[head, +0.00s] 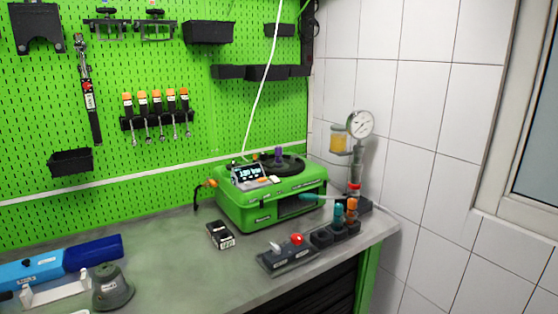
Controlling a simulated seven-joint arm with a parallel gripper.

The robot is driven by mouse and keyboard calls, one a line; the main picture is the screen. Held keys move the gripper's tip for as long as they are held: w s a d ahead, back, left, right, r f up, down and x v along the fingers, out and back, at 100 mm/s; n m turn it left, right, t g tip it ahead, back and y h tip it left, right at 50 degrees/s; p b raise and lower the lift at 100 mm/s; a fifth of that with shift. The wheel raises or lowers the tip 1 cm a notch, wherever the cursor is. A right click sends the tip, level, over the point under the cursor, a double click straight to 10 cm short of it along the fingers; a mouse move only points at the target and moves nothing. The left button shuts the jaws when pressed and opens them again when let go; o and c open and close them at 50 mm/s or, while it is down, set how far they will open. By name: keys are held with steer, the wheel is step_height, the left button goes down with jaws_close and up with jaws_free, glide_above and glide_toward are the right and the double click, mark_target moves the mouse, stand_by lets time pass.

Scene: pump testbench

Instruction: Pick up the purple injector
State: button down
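A small purple piece (278,152), which looks like the purple injector, stands upright at the black round top (284,164) of the green test machine (265,208). Only its upper part shows clearly, and I cannot tell how deep it sits. My gripper is not in the head view.
In front of the machine are a dark holder (288,258) with a red knob and a rack (335,233) with teal and orange pieces. A gauge stand (359,125) is at right. The bench (170,275) is clear at centre-left.

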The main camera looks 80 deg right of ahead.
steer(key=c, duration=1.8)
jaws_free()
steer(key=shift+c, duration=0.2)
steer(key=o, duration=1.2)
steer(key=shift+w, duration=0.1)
